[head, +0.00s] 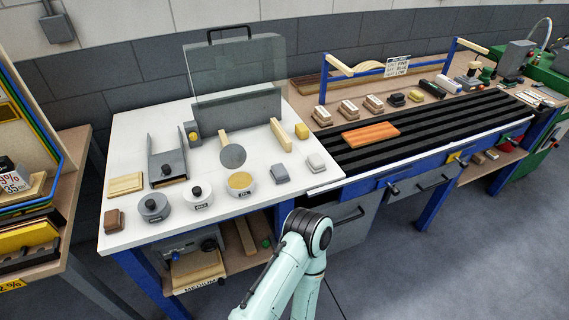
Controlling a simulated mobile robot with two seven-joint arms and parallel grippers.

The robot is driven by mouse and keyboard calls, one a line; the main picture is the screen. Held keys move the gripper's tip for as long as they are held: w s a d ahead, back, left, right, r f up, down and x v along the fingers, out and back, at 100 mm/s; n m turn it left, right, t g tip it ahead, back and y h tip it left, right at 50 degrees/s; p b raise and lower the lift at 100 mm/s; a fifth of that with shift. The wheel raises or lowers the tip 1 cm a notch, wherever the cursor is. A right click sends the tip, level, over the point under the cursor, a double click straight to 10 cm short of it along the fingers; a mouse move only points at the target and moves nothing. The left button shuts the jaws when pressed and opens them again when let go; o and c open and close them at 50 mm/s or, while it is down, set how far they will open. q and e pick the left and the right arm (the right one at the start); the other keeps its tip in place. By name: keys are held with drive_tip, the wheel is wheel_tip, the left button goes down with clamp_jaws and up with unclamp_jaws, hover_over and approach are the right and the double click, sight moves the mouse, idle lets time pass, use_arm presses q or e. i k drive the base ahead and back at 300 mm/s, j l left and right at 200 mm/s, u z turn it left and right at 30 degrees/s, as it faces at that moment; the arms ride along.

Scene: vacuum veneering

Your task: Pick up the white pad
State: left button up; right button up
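A small whitish pad (316,162) lies at the right end of the white tabletop (230,218), near the front edge. A similar block with a grey top (279,173) lies just left of it. Nothing is touching the pad. One of my arms rises at the bottom middle, in front of the table; only its pale green links and a dark joint show. Neither gripper is in view.
Round lidded tins (154,207), a brown block (113,220), a grey disc paddle (232,156) and a yellow block (301,131) share the tabletop. A clear panel (240,65) stands behind. A black slatted bed (430,130) carrying an orange-brown board (370,134) adjoins on the right.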

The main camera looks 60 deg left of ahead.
sight(314, 161)
drive_tip(key=k+u, duration=0.15)
drive_tip(key=u, duration=1.45)
